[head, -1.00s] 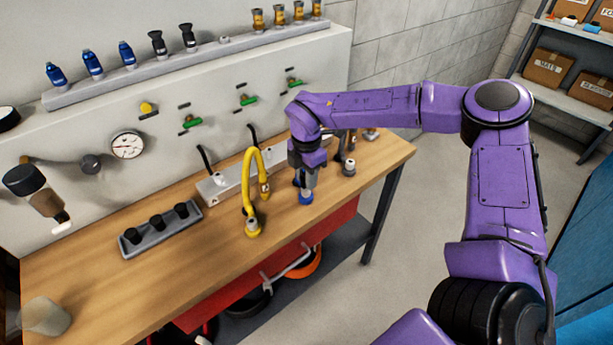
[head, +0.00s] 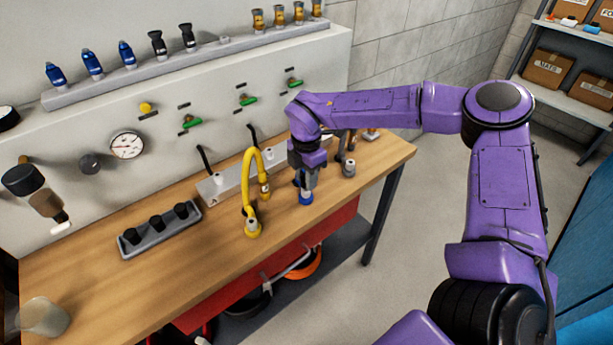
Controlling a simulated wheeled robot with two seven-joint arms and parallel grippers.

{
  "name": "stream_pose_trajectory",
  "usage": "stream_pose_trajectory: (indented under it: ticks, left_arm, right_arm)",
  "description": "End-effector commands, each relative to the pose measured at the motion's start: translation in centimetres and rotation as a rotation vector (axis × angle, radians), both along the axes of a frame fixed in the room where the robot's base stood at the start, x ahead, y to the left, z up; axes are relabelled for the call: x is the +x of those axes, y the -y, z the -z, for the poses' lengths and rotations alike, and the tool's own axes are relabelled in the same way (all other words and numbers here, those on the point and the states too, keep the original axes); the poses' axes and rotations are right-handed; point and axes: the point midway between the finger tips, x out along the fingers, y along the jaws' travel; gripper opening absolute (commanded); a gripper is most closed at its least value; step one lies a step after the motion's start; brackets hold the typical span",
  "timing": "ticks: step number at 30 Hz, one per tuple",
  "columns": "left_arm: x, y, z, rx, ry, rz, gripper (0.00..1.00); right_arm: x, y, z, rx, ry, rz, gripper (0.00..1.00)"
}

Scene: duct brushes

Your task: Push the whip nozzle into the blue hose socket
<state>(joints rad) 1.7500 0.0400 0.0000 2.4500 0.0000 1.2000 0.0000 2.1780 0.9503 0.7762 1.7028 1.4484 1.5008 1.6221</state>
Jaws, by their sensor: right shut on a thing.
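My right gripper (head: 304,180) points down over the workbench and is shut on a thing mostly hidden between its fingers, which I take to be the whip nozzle. Directly below the fingertips is a blue ring-like part (head: 306,198), which looks like the blue hose socket, close to the bench top. The held thing and the blue part look in line. I cannot tell whether they touch or how deep one sits in the other. My left gripper is not in view.
A grey socket (head: 348,168) stands to the right. A tray with black holders (head: 160,230) lies left. Blue, black and orange nozzles line the shelf (head: 150,72). The front bench top (head: 130,295) is mostly clear.

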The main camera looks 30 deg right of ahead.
Motion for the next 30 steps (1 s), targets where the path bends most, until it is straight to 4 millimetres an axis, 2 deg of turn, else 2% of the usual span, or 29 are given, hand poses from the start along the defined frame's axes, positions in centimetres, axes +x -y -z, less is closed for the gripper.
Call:
stream_pose_trajectory:
  ticks: [17,18,20,30]
  left_arm:
    - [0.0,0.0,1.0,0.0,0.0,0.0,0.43]
    - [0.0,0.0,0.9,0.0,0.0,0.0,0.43]
    - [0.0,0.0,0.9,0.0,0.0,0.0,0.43]
    - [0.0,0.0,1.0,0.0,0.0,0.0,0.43]
  right_arm:
    - [0.0,0.0,1.1,0.0,0.0,0.0,0.0]
    - [0.0,0.0,1.0,0.0,0.0,0.0,0.43]
    - [0.0,0.0,1.0,0.0,0.0,0.0,0.6]
    - [0.0,0.0,0.6,0.0,0.001,0.0,0.6]
